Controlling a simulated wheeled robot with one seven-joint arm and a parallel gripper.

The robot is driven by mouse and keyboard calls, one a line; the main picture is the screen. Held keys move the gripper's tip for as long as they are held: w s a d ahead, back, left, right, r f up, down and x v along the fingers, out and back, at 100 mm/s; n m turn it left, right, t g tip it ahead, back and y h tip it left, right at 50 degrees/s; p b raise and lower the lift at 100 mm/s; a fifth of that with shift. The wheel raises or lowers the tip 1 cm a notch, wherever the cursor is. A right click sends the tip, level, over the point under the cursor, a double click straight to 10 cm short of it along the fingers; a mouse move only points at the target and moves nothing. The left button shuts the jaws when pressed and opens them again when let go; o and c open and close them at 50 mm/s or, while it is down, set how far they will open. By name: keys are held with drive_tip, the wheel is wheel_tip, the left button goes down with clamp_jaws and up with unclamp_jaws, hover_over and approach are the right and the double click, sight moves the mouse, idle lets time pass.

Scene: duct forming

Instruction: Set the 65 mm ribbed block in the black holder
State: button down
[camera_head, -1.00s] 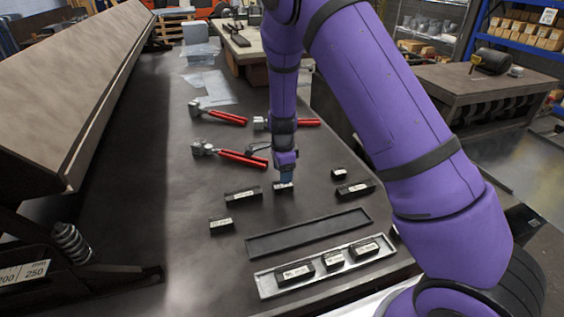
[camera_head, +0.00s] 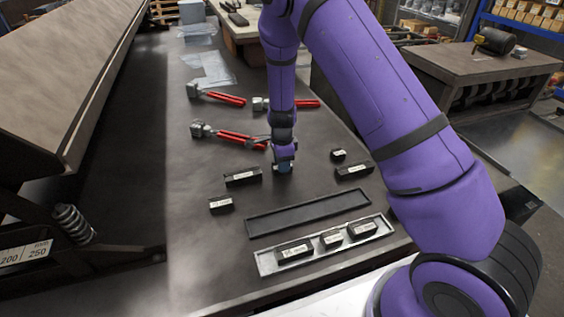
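The black holder (camera_head: 262,226) is a long, shallow, empty tray on the bench in front of my gripper. Several black blocks with white labels lie around it: one left of my gripper (camera_head: 243,177), one nearer the front left (camera_head: 221,205), a small one at right (camera_head: 338,155) and a longer one at right (camera_head: 353,171). The labels and any ribs are too small to make out, so I cannot tell which is the 65 mm ribbed block. My gripper (camera_head: 283,169) points down at bench level behind the holder. Its fingers hide the spot beneath, and their opening is unclear.
A silver tray (camera_head: 267,264) in front of the black holder holds three labelled blocks. Red-handled tools (camera_head: 240,137) lie behind my gripper. Clear plastic sheets (camera_head: 212,72) lie farther back. A large sheet-forming machine (camera_head: 75,90) borders the bench at left.

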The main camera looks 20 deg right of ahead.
wheel_tip(320, 180, up, 9)
idle(1.0)
